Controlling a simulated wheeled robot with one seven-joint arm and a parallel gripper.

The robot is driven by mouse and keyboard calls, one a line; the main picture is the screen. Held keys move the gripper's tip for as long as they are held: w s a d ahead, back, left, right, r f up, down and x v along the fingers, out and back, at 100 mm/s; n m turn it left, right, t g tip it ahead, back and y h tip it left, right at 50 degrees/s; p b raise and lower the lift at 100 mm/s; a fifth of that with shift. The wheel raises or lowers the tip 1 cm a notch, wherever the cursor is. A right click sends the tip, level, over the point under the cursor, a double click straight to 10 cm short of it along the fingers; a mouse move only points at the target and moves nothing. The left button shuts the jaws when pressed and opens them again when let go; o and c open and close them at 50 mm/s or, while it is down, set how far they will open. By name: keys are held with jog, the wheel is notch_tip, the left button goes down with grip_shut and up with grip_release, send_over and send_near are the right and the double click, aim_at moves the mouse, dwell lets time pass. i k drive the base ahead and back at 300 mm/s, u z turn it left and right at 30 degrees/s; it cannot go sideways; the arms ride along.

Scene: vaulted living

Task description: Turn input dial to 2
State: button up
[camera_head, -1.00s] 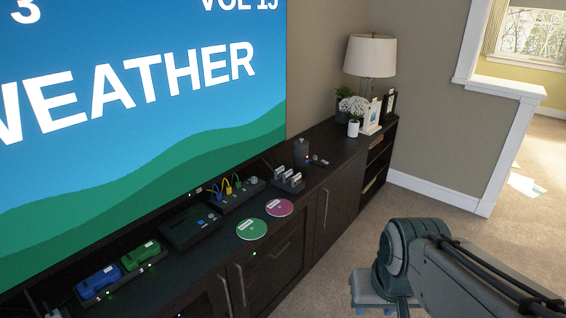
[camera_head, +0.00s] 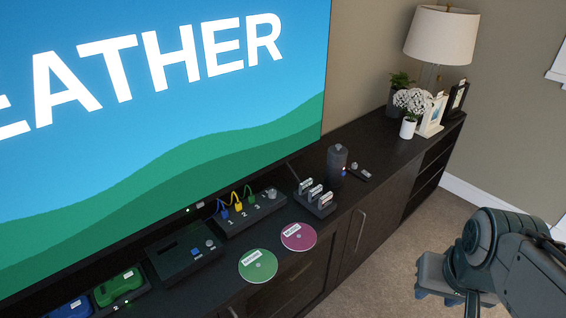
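The input dial (camera_head: 272,194) is a small grey knob at the right end of a dark switch box (camera_head: 252,213). The box stands on the media cabinet below the screen. Blue, yellow and green plugs with cables sit along its back, with white numbers in front of them. The dial's pointer is too small to read. My gripper (camera_head: 444,290) hangs at the end of my arm at the lower right, over the floor in front of the cabinet and well apart from the dial.
A dark console (camera_head: 186,252) stands left of the box. A rack with small cartridges (camera_head: 316,197) stands right. Green (camera_head: 258,266) and purple (camera_head: 298,237) discs lie in front. A dark cylinder (camera_head: 337,162), flowers (camera_head: 411,104) and a lamp (camera_head: 441,38) stand farther right.

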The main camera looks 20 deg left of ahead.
aim_at(271, 193)
jog(key=u, duration=0.75)
jog(key=i, duration=0.9)
jog(key=u, duration=0.85)
